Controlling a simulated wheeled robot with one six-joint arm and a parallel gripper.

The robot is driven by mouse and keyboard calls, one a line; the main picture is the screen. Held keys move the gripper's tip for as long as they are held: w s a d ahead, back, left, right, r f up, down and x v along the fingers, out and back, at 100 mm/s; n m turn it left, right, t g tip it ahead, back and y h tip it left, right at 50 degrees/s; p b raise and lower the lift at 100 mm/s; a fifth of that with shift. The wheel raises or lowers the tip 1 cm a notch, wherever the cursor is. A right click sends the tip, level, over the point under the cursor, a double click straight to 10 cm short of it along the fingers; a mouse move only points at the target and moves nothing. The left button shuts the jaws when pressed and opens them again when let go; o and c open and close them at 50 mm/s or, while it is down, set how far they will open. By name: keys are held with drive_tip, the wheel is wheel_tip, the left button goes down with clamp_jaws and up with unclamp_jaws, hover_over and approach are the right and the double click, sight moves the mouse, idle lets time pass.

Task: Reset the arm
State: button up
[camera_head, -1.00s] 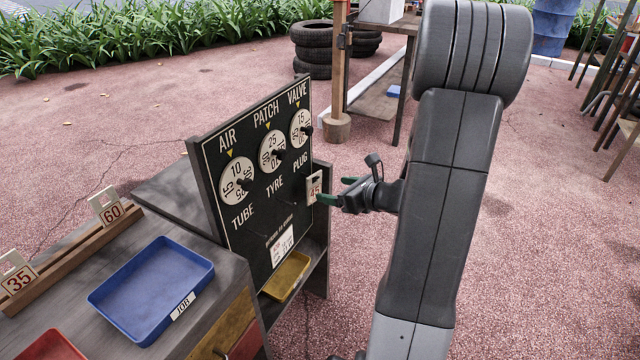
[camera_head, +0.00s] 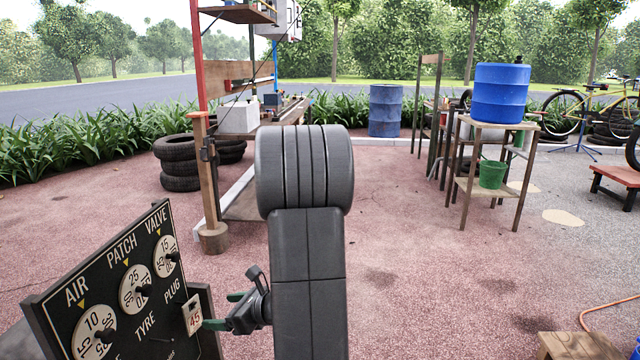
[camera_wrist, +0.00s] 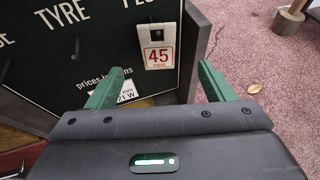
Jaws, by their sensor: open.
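My gripper (camera_head: 222,310) is at the right edge of the black price board (camera_head: 60,318) in the head view, its green fingers pointing left. In the wrist view its two green fingers (camera_wrist: 165,86) stand wide apart with nothing between them. A white tag reading 45 (camera_wrist: 158,47) hangs on the board under PLUG, beyond the fingertips and apart from them. The tag also shows in the head view (camera_head: 194,316). The board carries dials under AIR, PATCH and VALVE. My arm stands upright in the middle of the head view and hides what is behind it.
A wooden post (camera_head: 207,180) and stacked tyres (camera_head: 178,160) stand behind the board. At right, a wooden stand (camera_head: 497,126) holds a blue barrel (camera_head: 500,92) and a green bucket (camera_head: 492,174). A wooden block (camera_head: 578,346) is at the lower right. The paving between is clear.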

sight(193, 313)
drive_tip(key=x, duration=0.3)
drive_tip(key=b+x, duration=0.1)
drive_tip(key=x, duration=0.2)
drive_tip(key=b+x, duration=0.1)
drive_tip(key=x, duration=0.3)
drive_tip(key=shift+s+a+f, duration=0.15)
drive_tip(key=shift+s+f, duration=0.05)
drive_tip(key=shift+w+a, duration=0.15)
drive_tip(key=shift+a, duration=0.2)
